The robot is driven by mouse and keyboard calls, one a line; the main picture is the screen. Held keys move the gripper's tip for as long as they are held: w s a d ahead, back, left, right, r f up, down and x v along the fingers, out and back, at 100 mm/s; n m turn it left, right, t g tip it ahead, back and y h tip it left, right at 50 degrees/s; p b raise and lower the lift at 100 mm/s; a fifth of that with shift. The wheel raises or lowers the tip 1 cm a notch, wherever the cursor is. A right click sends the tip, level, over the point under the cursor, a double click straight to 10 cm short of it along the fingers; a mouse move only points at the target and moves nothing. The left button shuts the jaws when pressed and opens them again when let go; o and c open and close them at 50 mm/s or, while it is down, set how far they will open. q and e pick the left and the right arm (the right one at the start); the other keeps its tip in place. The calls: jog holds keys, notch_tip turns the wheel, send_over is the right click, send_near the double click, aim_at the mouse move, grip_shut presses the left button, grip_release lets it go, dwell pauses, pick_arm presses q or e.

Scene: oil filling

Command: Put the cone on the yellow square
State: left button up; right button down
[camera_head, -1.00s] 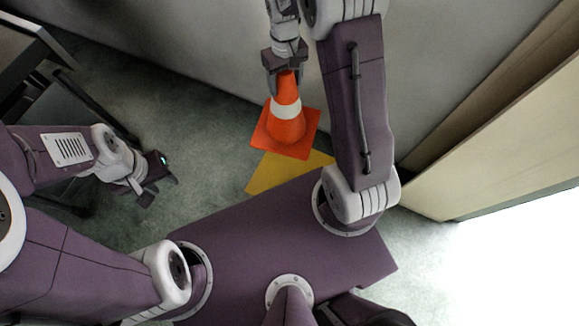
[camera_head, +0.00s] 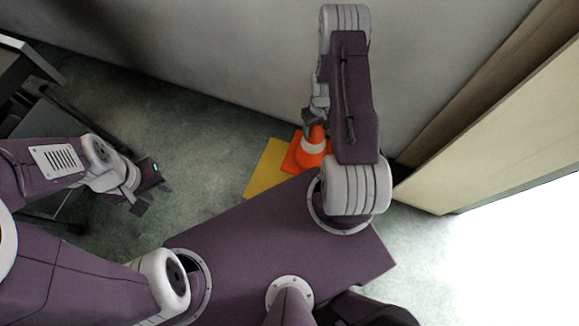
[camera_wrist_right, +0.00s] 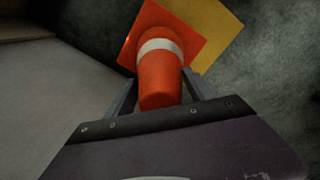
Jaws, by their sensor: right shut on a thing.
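The orange cone (camera_head: 313,148) has a white band and a square orange base. My right gripper (camera_head: 310,125) is shut on its top, partly hidden behind my right arm in the head view. In the right wrist view the cone (camera_wrist_right: 160,75) sits between the fingers of my right gripper (camera_wrist_right: 158,95). The yellow square (camera_head: 266,170) lies on the floor. The cone's base overlaps its right part in the head view. The yellow square also shows beyond the base in the right wrist view (camera_wrist_right: 215,28). My left gripper (camera_head: 150,188) is empty and open at the left.
A grey wall (camera_head: 220,70) runs behind the cone. A wooden cabinet (camera_head: 490,130) stands at the right. A dark piece of furniture (camera_head: 25,75) is at the far left. The green floor (camera_head: 205,150) left of the yellow square is clear.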

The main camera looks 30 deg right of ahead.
jog(key=shift+s+d+f, duration=0.2)
jog(key=shift+s+f, duration=0.8)
jog(key=b, duration=0.6)
send_near(303, 154)
jog(key=w+a+f, duration=0.1)
jog(key=a+f, duration=0.3)
jog(key=a, duration=0.1)
jog(key=f+b, duration=0.4)
jog(key=shift+w+a+f+b, duration=0.15)
jog(key=shift+a+f+b, duration=0.1)
jog(key=shift+a+b, duration=0.05)
jog(key=shift+c, duration=1.6)
grip_release()
